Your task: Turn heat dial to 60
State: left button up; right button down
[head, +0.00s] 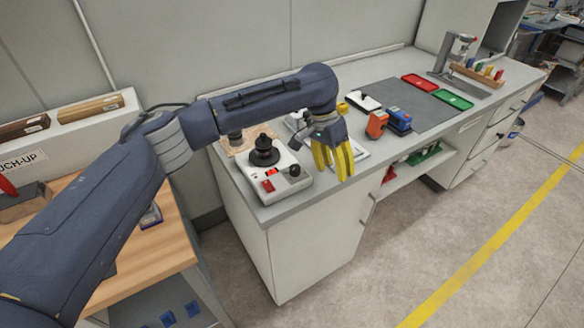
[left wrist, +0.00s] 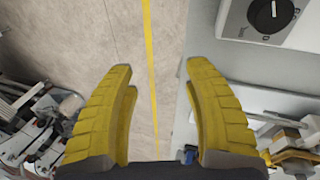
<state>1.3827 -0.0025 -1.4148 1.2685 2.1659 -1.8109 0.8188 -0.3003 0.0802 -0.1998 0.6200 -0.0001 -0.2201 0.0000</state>
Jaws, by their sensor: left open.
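The heat dial (head: 294,170) is a small black knob on the front right of a white box-shaped machine (head: 277,187) at the near left end of the grey bench. In the left wrist view the dial (left wrist: 272,14) shows at the top right, with a white pointer line and a "0" below it; the rest of its scale is too small or cut off. My left gripper (head: 335,172), with yellow fingers, is open and empty. It hangs to the right of the machine near the bench's front edge, apart from the dial. My right gripper is not in view.
The machine has a black round top part (head: 264,152) and a red switch (head: 268,185). Orange (head: 377,124) and blue (head: 399,121) devices stand right of my gripper. Red (head: 419,82) and green (head: 453,99) trays lie farther back. The floor before the bench is clear.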

aim_at(295, 167)
pick_arm(q)
jog(key=w+a+r+n+t+y, duration=0.25)
jog(key=w+a+r, duration=0.25)
jog(key=a+r, duration=0.65)
jog(key=shift+n, duration=0.35)
jog(key=f, duration=0.5)
jog(key=d+f, duration=0.1)
jog(key=f, duration=1)
jog(key=shift+w+d, duration=0.2)
grip_shut()
